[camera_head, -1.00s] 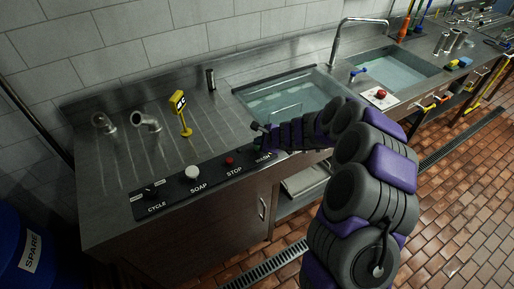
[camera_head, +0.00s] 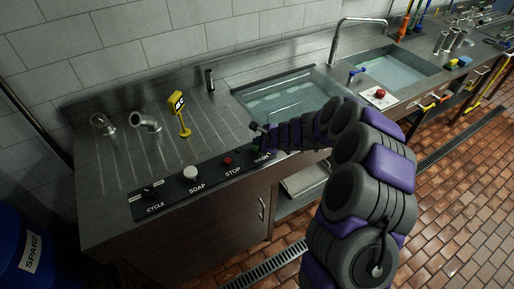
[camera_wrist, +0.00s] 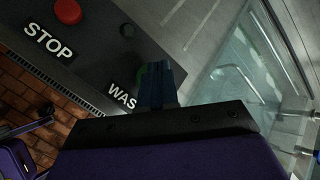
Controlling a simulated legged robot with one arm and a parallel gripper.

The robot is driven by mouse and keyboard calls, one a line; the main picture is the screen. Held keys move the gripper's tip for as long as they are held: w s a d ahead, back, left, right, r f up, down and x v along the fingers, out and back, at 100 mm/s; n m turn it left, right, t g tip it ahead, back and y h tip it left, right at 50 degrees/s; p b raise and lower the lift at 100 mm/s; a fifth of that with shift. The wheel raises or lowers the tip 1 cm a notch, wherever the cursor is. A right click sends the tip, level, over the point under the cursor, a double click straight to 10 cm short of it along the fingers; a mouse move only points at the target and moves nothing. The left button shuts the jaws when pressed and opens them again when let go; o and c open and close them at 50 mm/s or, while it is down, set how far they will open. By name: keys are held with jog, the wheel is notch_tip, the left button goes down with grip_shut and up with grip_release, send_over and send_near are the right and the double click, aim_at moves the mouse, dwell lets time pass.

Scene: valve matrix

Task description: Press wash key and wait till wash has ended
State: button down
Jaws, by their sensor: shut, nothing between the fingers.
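The black control panel (camera_head: 210,178) runs along the front edge of the steel counter, with labels CYCLE, SOAP, STOP and WASH. The green wash key (camera_wrist: 142,78) shows only as a sliver in the wrist view, mostly hidden behind my fingers. My gripper (camera_wrist: 161,84) is shut and empty, its fingertips over the key beside the partly covered WASH label. I cannot tell whether they touch it or whether it is pressed in. In the head view my gripper (camera_head: 257,128) is at the panel's right end. The wash basin (camera_head: 285,95) behind it holds water.
The red STOP button (camera_head: 227,161) and white SOAP button (camera_head: 190,173) are left of my gripper. A yellow tag stand (camera_head: 180,112) and metal pipe elbows (camera_head: 145,121) stand on the drainboard. A second sink (camera_head: 394,72) and red button (camera_head: 380,93) are right.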

jog(key=shift+a, duration=0.15)
jog(key=shift+s+a+f+b, duration=0.1)
jog(key=shift+a+f+b, duration=0.25)
jog(key=shift+f, duration=0.05)
jog(key=shift+d, duration=0.15)
jog(key=shift+d, duration=0.1)
jog(key=shift+f+b, duration=0.45)
jog(key=shift+f, duration=0.05)
dwell(0.4)
jog(key=shift+r, duration=0.15)
dwell(0.3)
jog(key=shift+d+r+p, duration=0.15)
jog(key=shift+r+p, duration=0.65)
jog(key=shift+p, duration=0.15)
